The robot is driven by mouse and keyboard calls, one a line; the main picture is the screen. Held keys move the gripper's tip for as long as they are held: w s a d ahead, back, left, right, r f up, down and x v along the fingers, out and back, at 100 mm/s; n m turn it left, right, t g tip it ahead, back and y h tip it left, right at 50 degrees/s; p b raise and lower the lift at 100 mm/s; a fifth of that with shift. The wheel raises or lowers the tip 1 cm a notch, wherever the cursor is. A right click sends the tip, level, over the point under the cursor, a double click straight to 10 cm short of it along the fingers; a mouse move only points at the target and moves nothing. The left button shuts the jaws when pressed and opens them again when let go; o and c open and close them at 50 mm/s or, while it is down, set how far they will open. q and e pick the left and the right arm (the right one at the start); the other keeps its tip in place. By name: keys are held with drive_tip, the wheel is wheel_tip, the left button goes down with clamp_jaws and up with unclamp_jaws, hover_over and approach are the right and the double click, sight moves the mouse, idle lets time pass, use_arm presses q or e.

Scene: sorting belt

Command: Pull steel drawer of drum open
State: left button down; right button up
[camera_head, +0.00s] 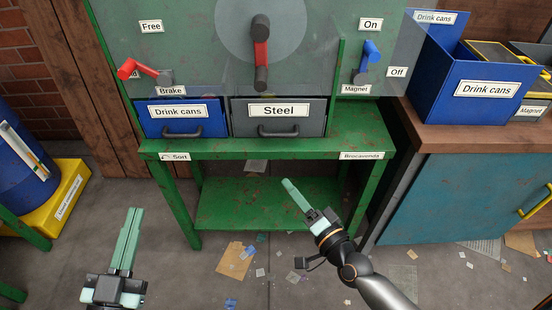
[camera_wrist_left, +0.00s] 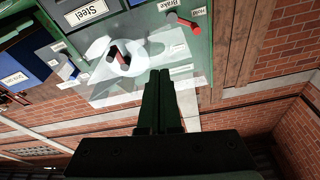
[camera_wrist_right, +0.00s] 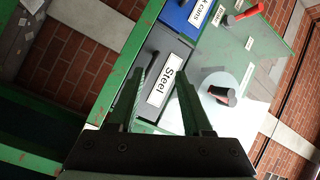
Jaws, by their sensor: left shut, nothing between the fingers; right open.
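The grey steel drawer (camera_head: 279,122), labelled "Steel", sits shut in the green drum machine, right of the blue "Drink cans" drawer (camera_head: 181,126). Its dark bar handle (camera_head: 279,131) is on the lower front. In the right wrist view the steel drawer (camera_wrist_right: 155,112) shows between and beyond the fingers. My right gripper (camera_head: 297,196) is below and in front of the drawer, apart from it. It is open and empty in the right wrist view (camera_wrist_right: 160,92). My left gripper (camera_head: 136,212) is at lower left, shut and empty, apart from the machine.
A green lower shelf (camera_head: 245,212) and legs stand under the drawers. A clear round cover with a red-handled crank (camera_head: 261,55) is above. A blue "Drink cans" bin (camera_head: 484,92) sits on the right cabinet (camera_head: 455,185). A blue barrel (camera_head: 22,165) stands left. Scraps lie on the floor.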

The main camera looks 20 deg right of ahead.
drive_tip(key=w+m+b, duration=0.1)
drive_tip(key=w+m, duration=0.1)
drive_tip(key=w, duration=0.3)
drive_tip(key=w+d+m+t+h+b, duration=0.1)
drive_tip(key=w+m+b, duration=0.1)
drive_tip(key=w, duration=0.3)
drive_tip(key=w+m+t+h+b, duration=0.1)
drive_tip(key=w+m+b, duration=0.1)
drive_tip(key=w, duration=0.3)
drive_tip(key=shift+w+d+r, duration=0.25)
drive_tip(key=shift+w+d, duration=0.05)
drive_tip(key=shift+d, duration=0.1)
use_arm(q)
drive_tip(key=s+d+r+m+t+h, duration=0.1)
drive_tip(key=s+r+m+t+h, duration=0.2)
drive_tip(key=s+r+m+h, duration=0.3)
drive_tip(key=shift+s+d+r+m+h, duration=0.25)
drive_tip(key=shift+s+r+m+h, duration=0.2)
drive_tip(key=shift+r+h, duration=0.85)
use_arm(e)
drive_tip(key=shift+x, duration=0.85)
use_arm(q)
drive_tip(key=shift+r, duration=0.15)
use_arm(e)
clamp_jaws()
